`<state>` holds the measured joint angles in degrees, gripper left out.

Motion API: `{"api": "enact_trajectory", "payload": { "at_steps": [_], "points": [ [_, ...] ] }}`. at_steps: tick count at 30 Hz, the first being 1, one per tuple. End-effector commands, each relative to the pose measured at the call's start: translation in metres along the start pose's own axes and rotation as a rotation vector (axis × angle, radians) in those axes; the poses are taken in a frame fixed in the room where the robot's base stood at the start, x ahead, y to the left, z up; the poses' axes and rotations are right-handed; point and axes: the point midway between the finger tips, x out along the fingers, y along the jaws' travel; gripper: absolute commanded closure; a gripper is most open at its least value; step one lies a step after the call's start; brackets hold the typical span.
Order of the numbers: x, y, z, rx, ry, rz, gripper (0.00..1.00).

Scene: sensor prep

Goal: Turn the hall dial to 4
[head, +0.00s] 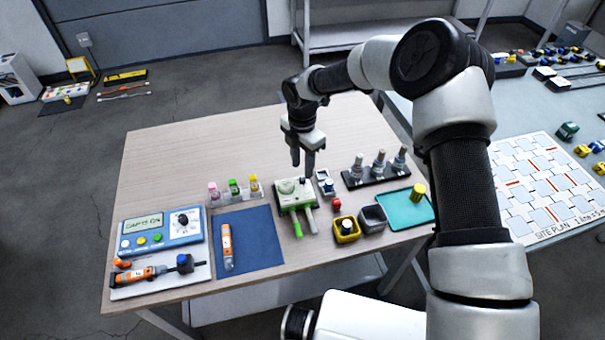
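My gripper (303,165) points down just above a green and white box (296,197) near the middle of the table. A gap shows between its fingers, and nothing is seen between them. The box carries a pale round part (287,187) and a small dark knob (302,181) close under the fingertips; I cannot tell whether they touch it. Green and grey handles stick out of the box's front. A blue meter (160,231) at the left has a black dial (183,220). No label reading "hall" and no dial numbers are legible, so I cannot tell which dial is meant or its setting.
Small coloured bottles (234,187) stand left of the box, behind a dark blue mat (262,241) with an orange tool (226,247). A black rack (375,178) and a teal tray (420,214) lie right. The table's back left is clear.

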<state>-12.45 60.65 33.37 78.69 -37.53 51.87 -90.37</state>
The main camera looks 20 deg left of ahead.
Motion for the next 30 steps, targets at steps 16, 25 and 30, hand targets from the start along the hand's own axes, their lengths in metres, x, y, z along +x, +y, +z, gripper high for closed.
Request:
{"api": "enact_trajectory", "payload": {
  "at_steps": [16,25,30],
  "points": [
    [0.045,0.0,0.0,0.001,-0.001,0.001,0.64],
    [0.045,0.0,0.0,0.001,-0.001,0.001,0.95],
    [0.045,0.0,0.0,0.002,-0.001,0.001,1.0]
  ]
}}
